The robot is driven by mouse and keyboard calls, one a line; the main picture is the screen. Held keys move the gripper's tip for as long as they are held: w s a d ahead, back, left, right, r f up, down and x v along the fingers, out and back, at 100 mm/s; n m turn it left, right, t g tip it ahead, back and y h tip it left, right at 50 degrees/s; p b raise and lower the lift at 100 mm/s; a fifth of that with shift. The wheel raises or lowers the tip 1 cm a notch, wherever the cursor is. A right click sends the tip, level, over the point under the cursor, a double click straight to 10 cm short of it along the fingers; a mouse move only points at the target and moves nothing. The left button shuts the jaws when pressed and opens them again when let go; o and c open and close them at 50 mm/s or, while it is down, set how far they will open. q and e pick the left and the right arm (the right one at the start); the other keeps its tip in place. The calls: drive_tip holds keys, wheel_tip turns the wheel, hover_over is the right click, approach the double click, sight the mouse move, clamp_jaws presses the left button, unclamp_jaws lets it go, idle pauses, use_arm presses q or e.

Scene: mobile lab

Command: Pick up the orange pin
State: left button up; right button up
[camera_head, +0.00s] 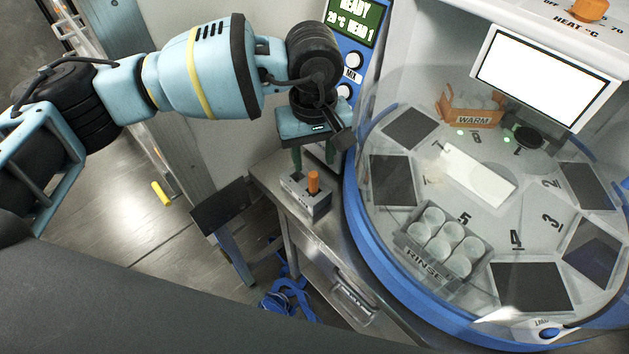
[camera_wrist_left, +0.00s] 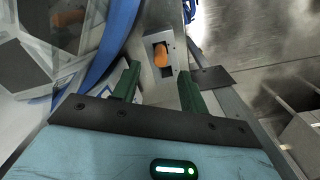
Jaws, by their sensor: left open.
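The orange pin (camera_head: 313,182) stands upright in a small grey metal block (camera_head: 297,196) on the narrow steel bench beside the round machine. In the left wrist view the pin (camera_wrist_left: 161,56) shows ahead of the fingers, between their lines, in its block (camera_wrist_left: 151,40). My left gripper (camera_head: 313,160) is open with green fingers pointing down, above and slightly behind the block, apart from the pin. In the left wrist view the gripper (camera_wrist_left: 157,80) is empty. My right gripper is not in view.
The round machine with a blue rim (camera_head: 356,235) and clear cover stands right of the bench. Inside are a RINSE rack (camera_head: 425,262) and an orange WARM box (camera_head: 473,121). A control panel (camera_head: 350,55) rises behind the gripper. A dark plate (camera_head: 219,206) on a post stands left.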

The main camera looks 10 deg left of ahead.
sight(313, 174)
use_arm(q)
drive_tip(key=shift+s+f+p, duration=0.1)
drive_tip(key=shift+f+p, duration=0.3)
drive_tip(key=shift+f, duration=3.45)
clamp_jaws()
